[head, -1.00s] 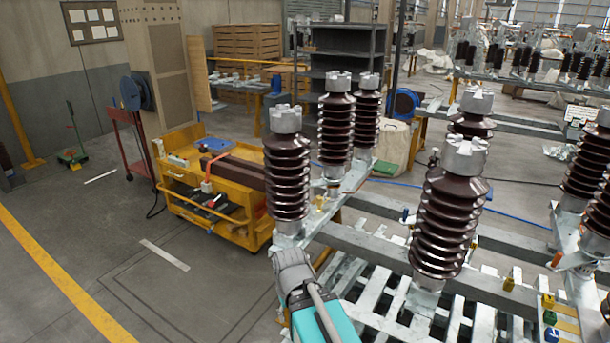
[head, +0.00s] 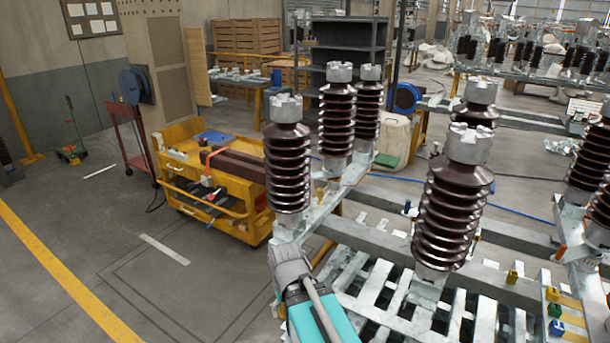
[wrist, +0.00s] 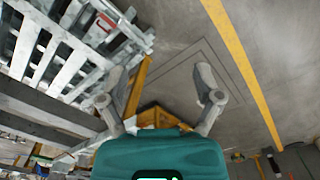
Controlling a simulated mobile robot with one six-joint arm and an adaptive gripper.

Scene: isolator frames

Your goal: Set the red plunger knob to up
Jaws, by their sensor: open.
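I cannot make out a red plunger knob for certain. A small orange-red piece (head: 562,253) shows at the right on the steel frame (head: 375,232) in the head view, too small to identify. A red-edged part (wrist: 105,22) shows on the grating at the upper left in the wrist view, also unclear. My gripper (wrist: 159,76) is open and empty in the wrist view, its two fingers apart above the floor and a yellow structure. In the head view only my teal and grey arm shows, at the bottom middle beside the frame.
Tall brown ribbed insulators (head: 452,215) with grey caps stand on the frame. Small yellow, green (head: 555,311) and blue (head: 556,328) knobs sit at its right end. A yellow cart (head: 240,228) stands left of it.

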